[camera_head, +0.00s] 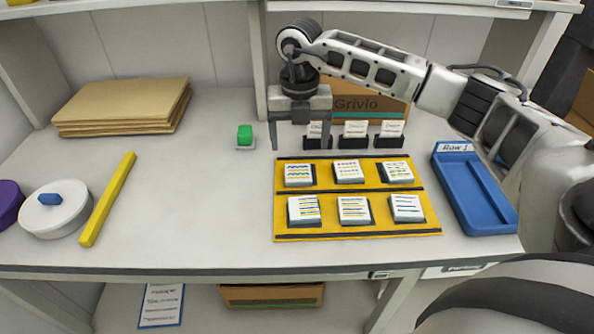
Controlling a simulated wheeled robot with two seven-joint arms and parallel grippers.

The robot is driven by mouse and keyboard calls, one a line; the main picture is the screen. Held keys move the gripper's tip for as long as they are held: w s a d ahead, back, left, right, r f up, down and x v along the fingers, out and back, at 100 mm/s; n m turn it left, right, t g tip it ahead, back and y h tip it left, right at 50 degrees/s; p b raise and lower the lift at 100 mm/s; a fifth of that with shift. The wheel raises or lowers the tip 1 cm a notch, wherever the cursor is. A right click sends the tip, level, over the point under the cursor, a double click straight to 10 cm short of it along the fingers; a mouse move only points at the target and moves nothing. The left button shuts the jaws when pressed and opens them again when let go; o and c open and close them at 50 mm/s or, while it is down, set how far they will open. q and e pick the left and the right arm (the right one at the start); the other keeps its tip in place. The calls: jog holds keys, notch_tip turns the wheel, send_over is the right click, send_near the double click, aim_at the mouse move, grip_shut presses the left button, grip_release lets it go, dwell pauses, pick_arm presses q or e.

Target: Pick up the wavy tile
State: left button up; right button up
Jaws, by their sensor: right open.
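A yellow board (432,226) lies on the table with two rows of three small white-faced tiles on dark bases. The back-left tile (298,173) seems to carry wavy blue lines, so it looks like the wavy tile. The back-middle tile (348,170) and back-right tile (397,172) have patterns too fine to tell surely. The front tiles (354,209) show mostly straight lines. My right gripper (300,146) is open and empty, pointing down, above and just behind the board's back-left corner. My left gripper is out of view.
Three dark holders with white cards (355,130) stand behind the board, before a cardboard box (372,104). A green block (245,134) sits left of the gripper. A blue tray (478,200) is at right. A yellow bar (107,199) and white round container (58,215) lie left; the table between is clear.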

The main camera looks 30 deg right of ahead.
aim_at(298, 173)
notch_tip(298, 173, down, 2)
jog(key=shift+f, duration=0.15)
jog(key=shift+a+f, duration=0.1)
jog(key=shift+f, duration=0.4)
notch_tip(298, 173, down, 4)
jog(key=shift+s+a+r+p, duration=0.1)
jog(key=shift+a+r+p, duration=0.05)
jog(key=shift+p, duration=0.55)
jog(key=shift+f, duration=0.5)
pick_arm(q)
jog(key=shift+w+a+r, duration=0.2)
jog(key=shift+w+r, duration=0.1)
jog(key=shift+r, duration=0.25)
pick_arm(e)
jog(key=c, duration=1.1)
